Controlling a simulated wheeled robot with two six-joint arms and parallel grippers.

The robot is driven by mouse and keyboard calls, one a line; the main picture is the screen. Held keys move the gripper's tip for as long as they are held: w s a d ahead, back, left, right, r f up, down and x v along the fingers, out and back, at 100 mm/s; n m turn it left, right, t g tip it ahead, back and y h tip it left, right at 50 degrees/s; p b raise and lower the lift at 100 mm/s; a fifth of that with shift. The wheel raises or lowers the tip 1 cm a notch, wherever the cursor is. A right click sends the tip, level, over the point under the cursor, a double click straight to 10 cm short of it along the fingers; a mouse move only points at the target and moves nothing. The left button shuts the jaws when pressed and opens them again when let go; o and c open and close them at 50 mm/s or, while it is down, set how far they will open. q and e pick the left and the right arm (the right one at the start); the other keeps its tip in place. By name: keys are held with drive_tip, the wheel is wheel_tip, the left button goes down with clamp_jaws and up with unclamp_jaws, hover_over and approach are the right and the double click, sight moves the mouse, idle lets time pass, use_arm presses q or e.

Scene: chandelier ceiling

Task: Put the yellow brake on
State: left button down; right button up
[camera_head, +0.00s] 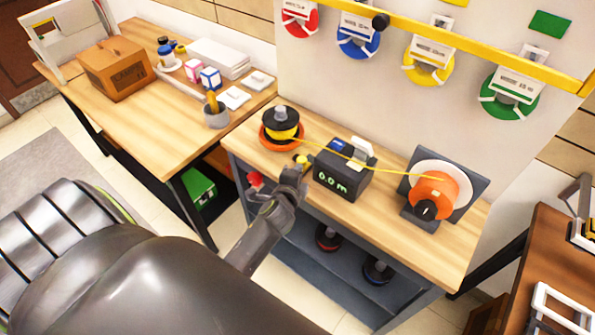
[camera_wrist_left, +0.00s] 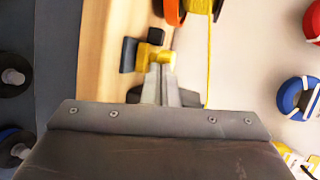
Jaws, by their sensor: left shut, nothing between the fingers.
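The yellow brake (camera_head: 301,160) is a small yellow knob at the front of the workbench, between the spool stand and the meter box. In the left wrist view its yellow parts (camera_wrist_left: 128,55) lie just beyond the fingertips, beside a dark block. My left gripper (camera_head: 294,171) is shut and empty, with its tips right at the yellow knob. In the left wrist view the closed fingers (camera_wrist_left: 161,72) overlap the knob's lower edge; I cannot tell whether they touch it. My right gripper is not in view.
A spool with yellow cord (camera_head: 283,132) stands at the left. The cord runs past the meter box (camera_head: 341,172), reading 0.0 m, to the orange reel (camera_head: 436,193). A red knob (camera_head: 255,180) is left of my gripper. Bench top near the front right is clear.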

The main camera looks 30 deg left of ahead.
use_arm(q)
drive_tip(key=w, duration=0.3)
drive_tip(key=shift+w+d+b, duration=0.15)
drive_tip(key=shift+w+b, duration=0.25)
drive_tip(key=shift+r, duration=0.1)
